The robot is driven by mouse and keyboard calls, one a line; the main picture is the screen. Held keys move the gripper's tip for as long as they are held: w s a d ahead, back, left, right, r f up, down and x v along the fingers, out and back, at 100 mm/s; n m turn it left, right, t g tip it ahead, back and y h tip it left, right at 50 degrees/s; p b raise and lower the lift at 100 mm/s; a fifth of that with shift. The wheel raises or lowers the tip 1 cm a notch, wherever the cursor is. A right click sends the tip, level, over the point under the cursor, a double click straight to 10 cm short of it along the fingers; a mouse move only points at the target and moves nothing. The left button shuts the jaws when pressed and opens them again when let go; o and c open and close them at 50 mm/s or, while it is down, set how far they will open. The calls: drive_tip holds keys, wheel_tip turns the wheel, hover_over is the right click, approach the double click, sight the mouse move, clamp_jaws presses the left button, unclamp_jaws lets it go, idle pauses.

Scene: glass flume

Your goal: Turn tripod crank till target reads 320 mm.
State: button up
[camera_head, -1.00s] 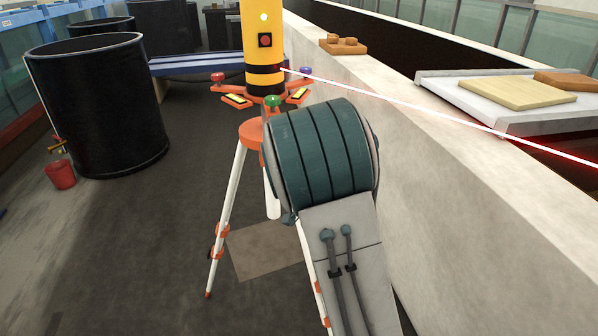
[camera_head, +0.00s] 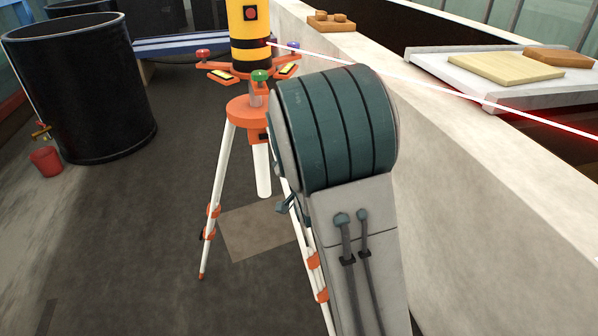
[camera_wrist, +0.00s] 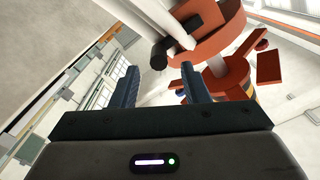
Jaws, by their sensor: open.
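The tripod (camera_head: 220,180) has white legs with orange clamps and an orange head, and stands upright on the floor. A yellow and black laser unit (camera_head: 250,40) sits on top of it and sends a red beam to the right. In the wrist view, the black crank knob (camera_wrist: 159,54) on the tripod's orange housing (camera_wrist: 200,22) lies just beyond and between my fingertips. My gripper (camera_wrist: 160,82) is open, with its two blue-grey fingers apart and apparently nothing between them. In the head view my arm hides most of the crank. I cannot see the target or its reading.
A long pale wall (camera_head: 480,180) runs along the right, with a tray (camera_head: 500,85) on it bearing wooden boards. A black barrel (camera_head: 80,90) and a red bucket (camera_head: 45,160) stand at the left. The floor between barrel and tripod is clear.

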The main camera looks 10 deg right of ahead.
drive_tip(key=s+b, duration=1)
idle(0.4)
